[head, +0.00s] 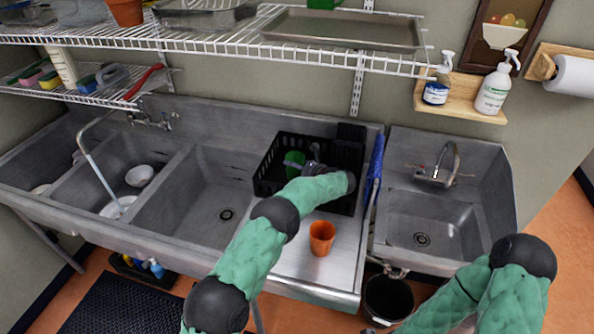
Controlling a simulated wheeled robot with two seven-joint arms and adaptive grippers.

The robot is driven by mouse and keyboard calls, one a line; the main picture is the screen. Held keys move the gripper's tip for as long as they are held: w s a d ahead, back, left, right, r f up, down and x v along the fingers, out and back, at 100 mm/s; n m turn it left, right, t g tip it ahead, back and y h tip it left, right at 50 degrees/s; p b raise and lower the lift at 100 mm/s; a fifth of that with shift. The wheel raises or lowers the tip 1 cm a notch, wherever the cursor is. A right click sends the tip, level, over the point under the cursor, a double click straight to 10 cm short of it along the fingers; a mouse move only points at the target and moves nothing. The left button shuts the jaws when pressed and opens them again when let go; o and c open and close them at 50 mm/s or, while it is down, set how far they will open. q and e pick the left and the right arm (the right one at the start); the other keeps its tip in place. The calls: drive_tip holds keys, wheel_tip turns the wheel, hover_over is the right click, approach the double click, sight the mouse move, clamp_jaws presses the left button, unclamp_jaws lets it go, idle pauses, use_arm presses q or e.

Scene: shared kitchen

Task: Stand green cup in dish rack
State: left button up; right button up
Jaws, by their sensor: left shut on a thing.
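The green cup (292,163) is inside the black dish rack (266,186) on the drainboard, toward the rack's left side. My left gripper (304,164) reaches into the rack from the right of the cup and is shut on it. My forearm and wrist hide part of the rack's inside, and the cup's base is hidden, so I cannot tell whether it touches the rack floor. My right arm shows at the lower right, but its gripper is out of view.
An orange cup (321,238) stands on the drainboard in front of the rack. Sink basins (204,197) lie to the left, with a bowl (139,175) in one. A blue cloth (375,163) hangs right of the rack. A wire shelf (230,42) overhangs the back.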

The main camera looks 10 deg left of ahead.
use_arm(q)
drive_tip(key=shift+f, duration=0.1)
drive_tip(key=o, duration=1)
drive_tip(key=shift+o, duration=0.2)
drive_tip(key=shift+s+d+r, duration=0.15)
drive_tip(key=shift+d+r, duration=0.15)
drive_tip(key=shift+r, duration=0.05)
drive_tip(key=shift+p+v, duration=0.6)
drive_tip(key=shift+v, duration=2.75)
drive_tip(key=shift+s, duration=0.1)
